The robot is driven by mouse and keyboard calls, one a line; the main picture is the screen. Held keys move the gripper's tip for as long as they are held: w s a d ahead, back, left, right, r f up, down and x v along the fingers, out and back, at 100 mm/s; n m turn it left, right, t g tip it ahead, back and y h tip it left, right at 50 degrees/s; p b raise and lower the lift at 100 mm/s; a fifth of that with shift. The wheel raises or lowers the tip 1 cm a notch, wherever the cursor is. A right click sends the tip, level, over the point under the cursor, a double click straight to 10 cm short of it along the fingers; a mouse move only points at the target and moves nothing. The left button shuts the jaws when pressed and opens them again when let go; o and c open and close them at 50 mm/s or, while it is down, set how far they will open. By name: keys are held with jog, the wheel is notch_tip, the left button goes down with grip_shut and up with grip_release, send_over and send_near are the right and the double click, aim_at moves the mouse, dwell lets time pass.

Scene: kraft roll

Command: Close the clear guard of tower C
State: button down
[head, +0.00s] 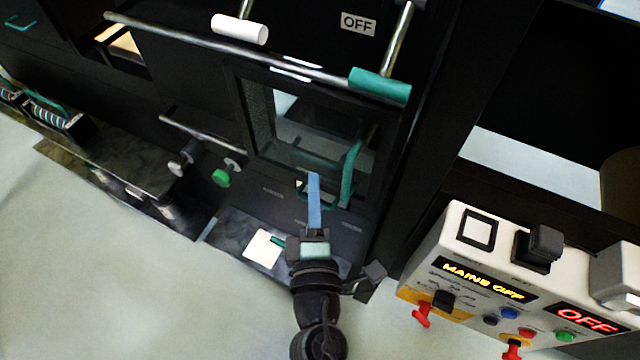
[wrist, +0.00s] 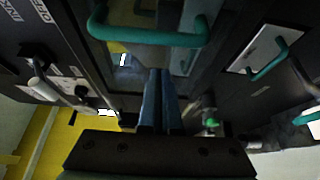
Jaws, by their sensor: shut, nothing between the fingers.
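A clear guard pane (head: 305,145) in a dark frame is on the black machine front in the head view. A teal upright handle (head: 351,172) is at its right side. I cannot tell whether the guard stands ajar. No letter C is readable. My gripper (head: 313,180) has its blue fingers together and empty, pointing at the machine just left of and below the handle. In the wrist view the closed fingers (wrist: 158,76) point just below a teal bar handle (wrist: 150,38), apparently without gripping it.
A green knob (head: 222,178) is at left. A control box (head: 510,285) reading "MAINS OFF" stands at lower right. Pale floor (head: 120,280) is clear at lower left.

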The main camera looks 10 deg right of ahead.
jog(key=shift+s+a+b, duration=0.6)
jog(key=shift+s+b, duration=1.1)
jog(key=shift+s, duration=2.55)
jog(key=w+r+m+t+h+p, duration=0.1)
jog(key=w+r+m, duration=0.25)
jog(key=r, duration=0.55)
jog(key=w+r+m+t, duration=0.2)
jog(key=r+m, duration=0.3)
jog(key=r, duration=0.3)
jog(key=w+r+m+t+h+p, duration=0.1)
jog(key=w+r+m, duration=0.25)
jog(key=r, duration=0.55)
jog(key=s+a+r+m+t+y, duration=0.2)
jog(key=s+r+t, duration=0.1)
jog(key=r, duration=0.8)
jog(key=s+a+r+m+t+y, duration=0.2)
jog(key=s+r+y, duration=0.1)
jog(key=r, duration=0.9)
jog(key=shift+s+a+t+p, duration=0.2)
jog(key=shift+t+p, duration=0.1)
jog(key=shift+t, duration=0.1)
